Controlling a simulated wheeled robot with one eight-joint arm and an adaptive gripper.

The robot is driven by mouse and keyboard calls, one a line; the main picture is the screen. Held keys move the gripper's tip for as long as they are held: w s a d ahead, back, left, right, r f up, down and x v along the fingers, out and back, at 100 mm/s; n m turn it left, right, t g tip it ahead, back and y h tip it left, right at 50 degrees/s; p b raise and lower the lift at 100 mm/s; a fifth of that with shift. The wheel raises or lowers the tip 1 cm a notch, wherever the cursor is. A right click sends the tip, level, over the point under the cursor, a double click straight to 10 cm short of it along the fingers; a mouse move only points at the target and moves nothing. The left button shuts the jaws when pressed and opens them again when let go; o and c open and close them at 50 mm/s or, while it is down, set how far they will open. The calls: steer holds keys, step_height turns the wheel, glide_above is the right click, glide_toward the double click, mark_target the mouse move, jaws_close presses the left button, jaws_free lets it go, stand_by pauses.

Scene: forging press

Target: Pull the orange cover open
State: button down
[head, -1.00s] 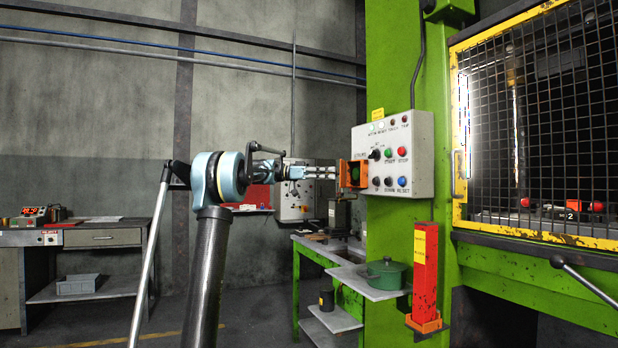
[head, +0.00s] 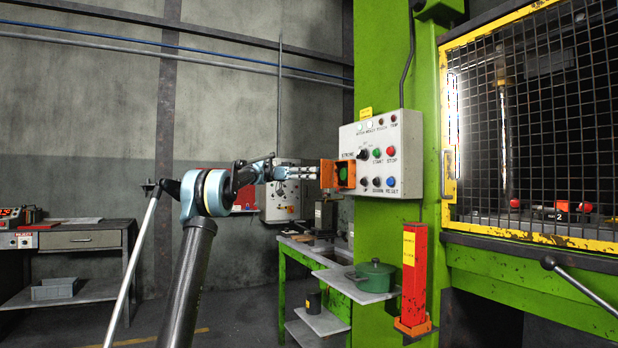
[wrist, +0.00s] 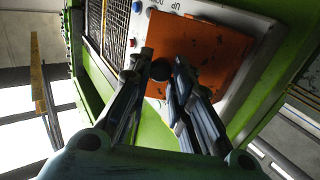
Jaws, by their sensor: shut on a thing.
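The orange cover (head: 327,174) is on the left side of the grey control panel in the head view. It stands swung out from its orange housing, and a green button (head: 343,174) shows inside. In the wrist view the cover (wrist: 205,55) is a large orange plate. My gripper (head: 314,173) meets the cover from the left. In the wrist view my gripper's fingers (wrist: 161,68) are shut on a dark round knob (wrist: 160,69) in front of the cover. How the knob joins the cover is hidden.
The control panel (head: 408,150) carries several buttons and is fixed to a green press column (head: 380,60). Below are a small shelf with a green pot (head: 373,276) and a red post (head: 414,270). A yellow-framed mesh guard (head: 446,120) stands right. Open floor lies left.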

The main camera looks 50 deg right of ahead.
steer(key=c, duration=1.4)
jaws_free()
steer(key=shift+c, duration=0.2)
step_height(320, 180, up, 10)
steer(key=shift+w, duration=0.1)
